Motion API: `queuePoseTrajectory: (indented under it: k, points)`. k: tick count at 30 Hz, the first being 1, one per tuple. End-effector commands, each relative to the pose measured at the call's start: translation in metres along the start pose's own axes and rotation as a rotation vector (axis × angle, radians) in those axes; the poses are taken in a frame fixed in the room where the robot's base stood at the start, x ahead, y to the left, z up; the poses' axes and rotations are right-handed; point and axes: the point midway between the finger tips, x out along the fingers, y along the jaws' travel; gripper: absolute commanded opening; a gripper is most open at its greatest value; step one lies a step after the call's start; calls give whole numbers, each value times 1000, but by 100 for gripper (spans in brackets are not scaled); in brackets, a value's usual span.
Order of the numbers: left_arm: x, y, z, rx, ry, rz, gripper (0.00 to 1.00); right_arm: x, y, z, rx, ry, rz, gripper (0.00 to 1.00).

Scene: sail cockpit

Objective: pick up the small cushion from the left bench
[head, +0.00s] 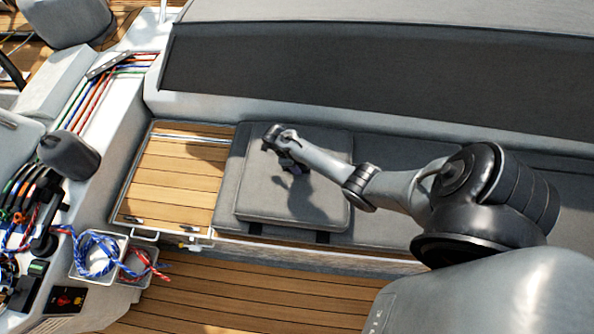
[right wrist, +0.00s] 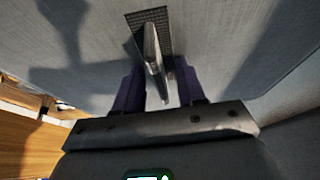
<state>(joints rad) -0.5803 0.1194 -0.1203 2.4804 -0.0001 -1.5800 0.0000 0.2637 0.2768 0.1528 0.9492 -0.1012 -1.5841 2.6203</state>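The small cushion (head: 268,211) is a flat grey square pad lying on the grey bench seat, beside the wooden panel. My right gripper (head: 295,168) points down at its top, near the middle, with its shadow on the cushion. In the right wrist view the grey cushion fabric (right wrist: 220,40) fills the upper part. A narrow grey upright tab (right wrist: 152,48) with a dark mesh patch at its base stands on it. The two purple fingers of my right gripper (right wrist: 158,82) are apart, one either side of the tab; firm contact does not show. My left gripper is not in view.
A dark backrest (head: 370,80) runs behind the bench. A slatted wooden panel (head: 170,175) lies to the left of the cushion. The slatted floor (head: 250,295) in front is clear.

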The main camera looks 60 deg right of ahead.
Motion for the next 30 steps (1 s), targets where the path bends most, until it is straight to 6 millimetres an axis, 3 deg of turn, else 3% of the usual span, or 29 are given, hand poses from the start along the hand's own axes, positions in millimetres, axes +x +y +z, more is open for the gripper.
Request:
queuePoseTrajectory:
  k: [3,11,30]
  points:
    - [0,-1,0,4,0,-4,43,0,0,0,0,0,0,38]
    - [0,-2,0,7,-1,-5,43,0,0,0,0,0,0,0]
    - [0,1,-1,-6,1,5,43,-1,0,0,0,0,0,0]
